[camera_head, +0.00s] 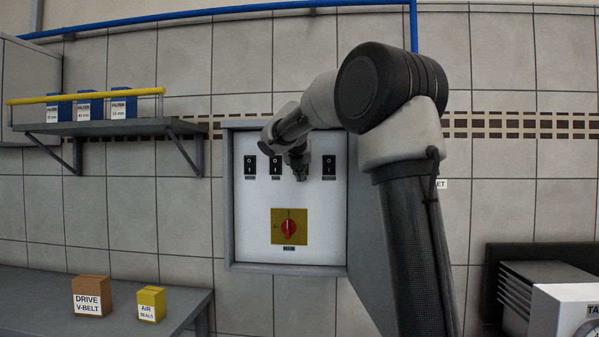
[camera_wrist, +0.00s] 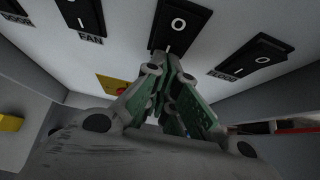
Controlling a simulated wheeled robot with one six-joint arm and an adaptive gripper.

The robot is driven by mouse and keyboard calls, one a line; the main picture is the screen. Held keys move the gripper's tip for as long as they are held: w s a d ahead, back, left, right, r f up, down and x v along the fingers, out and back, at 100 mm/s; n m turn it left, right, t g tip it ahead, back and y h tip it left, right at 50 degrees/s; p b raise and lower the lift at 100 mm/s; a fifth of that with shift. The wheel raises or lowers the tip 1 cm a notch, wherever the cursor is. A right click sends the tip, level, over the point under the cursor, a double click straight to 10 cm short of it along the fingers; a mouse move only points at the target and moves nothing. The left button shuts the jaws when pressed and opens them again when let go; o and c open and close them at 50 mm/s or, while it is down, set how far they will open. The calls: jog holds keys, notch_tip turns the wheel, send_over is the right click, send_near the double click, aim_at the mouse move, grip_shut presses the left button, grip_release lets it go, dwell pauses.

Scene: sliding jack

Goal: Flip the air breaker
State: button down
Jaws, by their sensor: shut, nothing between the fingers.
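A white panel (camera_head: 310,222) on the wall carries a row of black rocker switches marked O and I. In the head view, my gripper (camera_head: 303,176) is in front of the gap between the second switch (camera_head: 275,165) and the right switch (camera_head: 329,165), hiding what is there. In the wrist view, my gripper (camera_wrist: 170,62) is shut and empty, its tips close below a black switch (camera_wrist: 180,24), near its I mark. Its label is hidden behind the fingers, so I cannot confirm it is the air breaker. I cannot tell whether the tips touch it.
A red rotary knob (camera_head: 289,228) on a yellow plate sits below the switches. A neighbouring switch (camera_wrist: 256,53) is close on the right in the wrist view, and one labelled FAN (camera_wrist: 80,14) on the left. A shelf (camera_head: 120,127) stands left of the panel.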

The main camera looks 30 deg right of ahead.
jog(key=shift+w+d+f, duration=0.15)
jog(key=shift+w+d, duration=0.05)
jog(key=shift+w, duration=0.05)
dwell(0.3)
jog(key=shift+r, duration=1.05)
